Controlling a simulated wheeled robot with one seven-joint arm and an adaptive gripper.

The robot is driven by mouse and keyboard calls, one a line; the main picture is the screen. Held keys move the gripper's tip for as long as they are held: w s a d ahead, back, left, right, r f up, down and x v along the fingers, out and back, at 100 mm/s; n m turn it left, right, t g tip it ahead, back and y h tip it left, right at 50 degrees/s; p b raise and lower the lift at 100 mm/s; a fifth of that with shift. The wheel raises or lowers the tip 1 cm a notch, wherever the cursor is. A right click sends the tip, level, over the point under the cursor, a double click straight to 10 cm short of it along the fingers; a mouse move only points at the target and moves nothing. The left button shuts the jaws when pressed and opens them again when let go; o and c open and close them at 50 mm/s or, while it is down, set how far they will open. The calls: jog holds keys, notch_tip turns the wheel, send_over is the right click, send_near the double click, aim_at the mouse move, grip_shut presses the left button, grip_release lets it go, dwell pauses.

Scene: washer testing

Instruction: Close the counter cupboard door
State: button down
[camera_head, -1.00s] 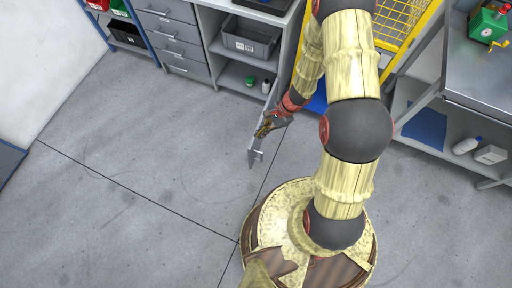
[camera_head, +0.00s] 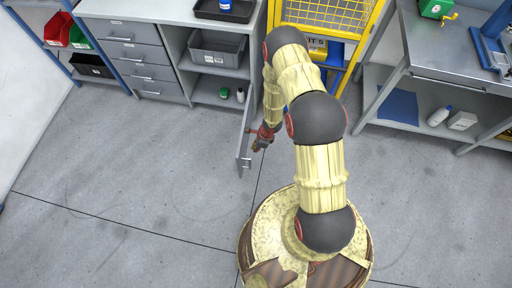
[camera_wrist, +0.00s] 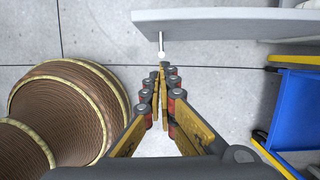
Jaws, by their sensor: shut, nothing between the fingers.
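The counter cupboard door (camera_head: 243,143) is a thin grey panel that stands open, swung out from the counter at the right side of the open cupboard (camera_head: 183,52). Its bar handle (camera_head: 246,163) is on the right face, near the free edge. My gripper (camera_head: 259,146) is just right of the door, on the handle side, shut and empty. In the wrist view the door (camera_wrist: 225,22) crosses the top, with its handle (camera_wrist: 161,46) just ahead of my fingertips (camera_wrist: 162,72). A small gap shows between fingertips and handle.
A grey bin (camera_head: 217,50) and small bottles (camera_head: 240,95) sit on the cupboard shelves. Grey drawers (camera_head: 137,55) are to the left. A yellow mesh cabinet (camera_head: 325,14) and a steel bench (camera_head: 450,55) are to the right. The floor left of the door is clear.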

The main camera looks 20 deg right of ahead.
jog(key=w+a+f+b, duration=0.1)
jog(key=w+a+f, duration=0.1)
jog(key=a+f, duration=0.2)
jog(key=shift+w+a+f+b, duration=0.2)
jog(key=shift+w+f+b, duration=0.2)
jog(key=shift+f, duration=0.1)
jog(key=shift+a, duration=0.1)
